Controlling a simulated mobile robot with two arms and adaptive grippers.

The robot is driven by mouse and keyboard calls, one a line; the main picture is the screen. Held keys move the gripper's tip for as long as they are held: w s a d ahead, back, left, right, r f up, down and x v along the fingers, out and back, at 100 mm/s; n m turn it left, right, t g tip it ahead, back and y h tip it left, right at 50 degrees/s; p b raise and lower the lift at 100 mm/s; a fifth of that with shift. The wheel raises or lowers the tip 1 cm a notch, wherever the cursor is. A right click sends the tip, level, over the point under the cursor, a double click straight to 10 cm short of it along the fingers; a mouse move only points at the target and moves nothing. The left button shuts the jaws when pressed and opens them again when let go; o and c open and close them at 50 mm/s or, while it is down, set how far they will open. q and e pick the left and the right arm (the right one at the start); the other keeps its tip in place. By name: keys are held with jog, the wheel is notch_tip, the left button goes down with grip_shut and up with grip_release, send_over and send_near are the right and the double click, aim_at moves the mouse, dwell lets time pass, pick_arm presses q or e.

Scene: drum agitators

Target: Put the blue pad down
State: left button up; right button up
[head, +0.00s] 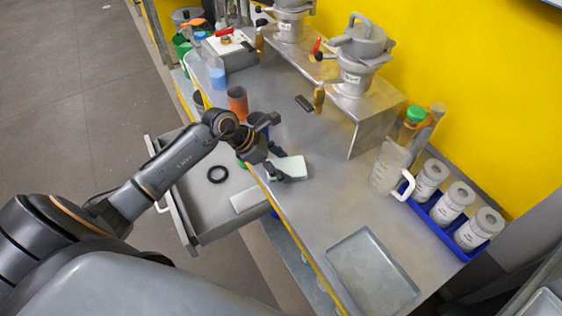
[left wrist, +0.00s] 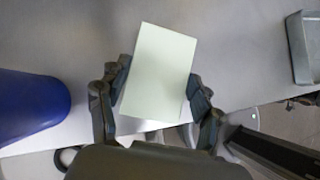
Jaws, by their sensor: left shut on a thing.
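My left gripper (head: 277,166) is shut on a pale, whitish-green rectangular pad (head: 292,168), over the front part of the grey worktop (head: 330,205). No clearly blue pad shows; the held one looks only faintly tinted. In the left wrist view, the held pad (left wrist: 160,70) sits between the two fingers of my left gripper (left wrist: 157,82), its far end reaching past them over the bare worktop. I cannot tell whether the pad touches the worktop. A similar white pad (head: 250,199) lies in the open drawer (head: 215,222). My right gripper is not in view.
A grey tray (head: 372,272) lies at the near right of the worktop. A clear jug (head: 388,168) and a blue rack (head: 432,218) with white jars stand at the right. A metal stand (head: 368,105) holds lidded drums behind. An orange cup (head: 238,102) stands beyond the gripper.

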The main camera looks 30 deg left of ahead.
pick_arm(q)
jog(key=shift+f, duration=0.1)
jog(key=shift+f, duration=0.15)
jog(key=o, duration=0.9)
jog(key=shift+r, duration=0.25)
jog(key=shift+b+v, duration=0.75)
jog(key=shift+v, duration=5.25)
jog(key=shift+a+f, duration=0.1)
